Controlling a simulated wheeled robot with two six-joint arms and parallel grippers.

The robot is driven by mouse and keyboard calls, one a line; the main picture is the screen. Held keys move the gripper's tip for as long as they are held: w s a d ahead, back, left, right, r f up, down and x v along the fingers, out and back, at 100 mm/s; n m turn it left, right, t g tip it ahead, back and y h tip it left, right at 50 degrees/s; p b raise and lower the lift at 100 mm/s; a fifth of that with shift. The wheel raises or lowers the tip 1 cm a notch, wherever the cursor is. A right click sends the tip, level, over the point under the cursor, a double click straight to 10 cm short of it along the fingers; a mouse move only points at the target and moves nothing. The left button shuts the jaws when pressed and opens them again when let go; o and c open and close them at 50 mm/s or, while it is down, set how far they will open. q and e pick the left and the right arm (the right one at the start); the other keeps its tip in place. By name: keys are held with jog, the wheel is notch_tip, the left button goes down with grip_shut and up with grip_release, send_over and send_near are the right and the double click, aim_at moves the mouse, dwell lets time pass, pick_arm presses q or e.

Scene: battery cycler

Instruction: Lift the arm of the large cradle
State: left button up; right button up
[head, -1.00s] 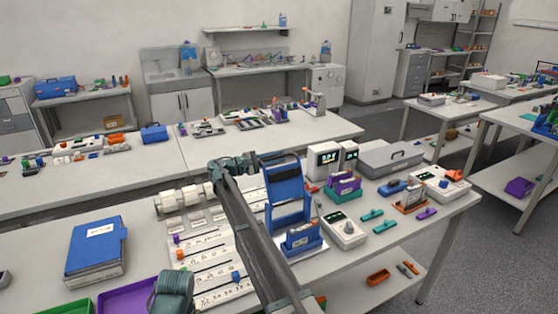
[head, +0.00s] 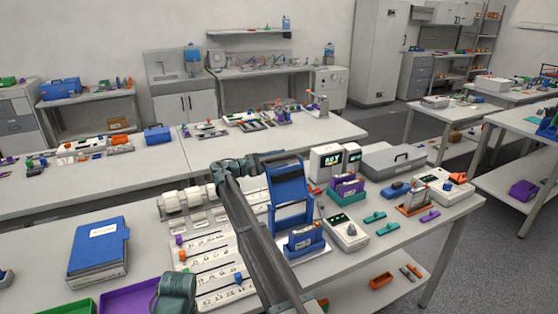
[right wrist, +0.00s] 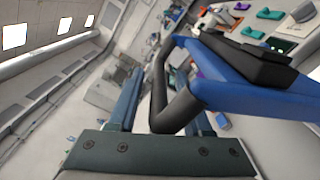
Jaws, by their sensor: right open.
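The large cradle is blue and stands on the near table, with a blue cell block (head: 303,240) low at its front. Its blue arm (head: 289,212) stands raised and nearly upright. Whether a finger touches the bar I cannot tell. My left gripper is not in view.
White instruments (head: 325,162) and a purple-green cradle (head: 346,187) stand right of the large cradle. A blue binder (head: 98,250) and a purple tray (head: 132,298) lie at left. My forearm crosses above the labelled strips.

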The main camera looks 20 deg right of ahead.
jog(key=s+a, duration=0.1)
jog(key=a, duration=1.2)
jog(key=shift+a, duration=0.4)
